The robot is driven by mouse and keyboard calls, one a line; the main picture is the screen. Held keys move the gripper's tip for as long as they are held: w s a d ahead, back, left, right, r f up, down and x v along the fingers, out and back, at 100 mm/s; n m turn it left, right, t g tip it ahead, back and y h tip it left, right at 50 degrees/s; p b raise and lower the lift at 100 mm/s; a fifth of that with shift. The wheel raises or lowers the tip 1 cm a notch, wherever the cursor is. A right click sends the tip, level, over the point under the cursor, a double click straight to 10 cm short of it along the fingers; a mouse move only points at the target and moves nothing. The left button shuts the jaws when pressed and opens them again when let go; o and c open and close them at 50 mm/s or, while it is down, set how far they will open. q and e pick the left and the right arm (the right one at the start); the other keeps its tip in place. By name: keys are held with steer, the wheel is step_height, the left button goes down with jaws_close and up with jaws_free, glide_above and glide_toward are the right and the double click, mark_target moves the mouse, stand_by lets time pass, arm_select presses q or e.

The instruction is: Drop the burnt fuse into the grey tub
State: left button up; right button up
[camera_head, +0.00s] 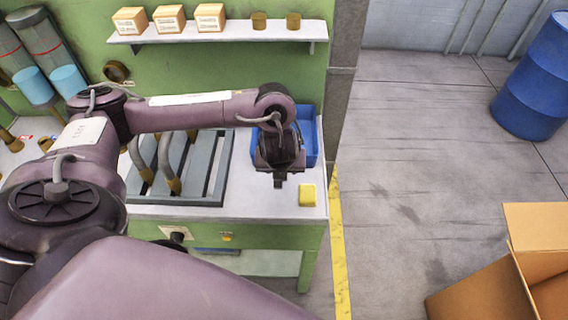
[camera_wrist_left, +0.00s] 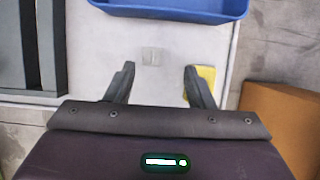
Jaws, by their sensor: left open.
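My left gripper (camera_head: 279,182) hangs over the right end of the white bench top. In the left wrist view its two fingers (camera_wrist_left: 160,69) are apart with nothing between them. I see no clearly grey tub. A blue tub (camera_head: 310,140) stands at the bench's back right and also shows in the wrist view (camera_wrist_left: 175,11). My right gripper is out of view.
A yellow block (camera_head: 307,195) lies at the bench's right edge, partly behind the right finger in the wrist view (camera_wrist_left: 207,73). A grey slotted rack (camera_head: 205,188) with hoses lies left. A shelf (camera_head: 225,31) carries boxes. A cardboard box (camera_head: 485,296) and blue drum (camera_head: 535,80) stand right.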

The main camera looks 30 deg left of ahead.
arm_select(q)
steer(key=x, duration=0.2)
steer(key=a+x, duration=0.1)
steer(key=x, duration=0.1)
steer(key=shift+a+f, duration=0.1)
step_height(320, 180, down, 3)
steer(key=shift+a+r+p, duration=0.1)
steer(key=shift+a+p, duration=0.05)
steer(key=shift+p, duration=0.3)
steer(key=shift+w+a+f, duration=0.15)
steer(key=shift+w+f, duration=0.2)
steer(key=shift+f, duration=0.15)
steer(key=shift+s+r, duration=0.1)
steer(key=c, duration=1)
jaws_close()
arm_select(e)
steer(key=shift+w+a+r, duration=0.35)
steer(key=shift+r, duration=0.1)
steer(key=shift+a, duration=0.1)
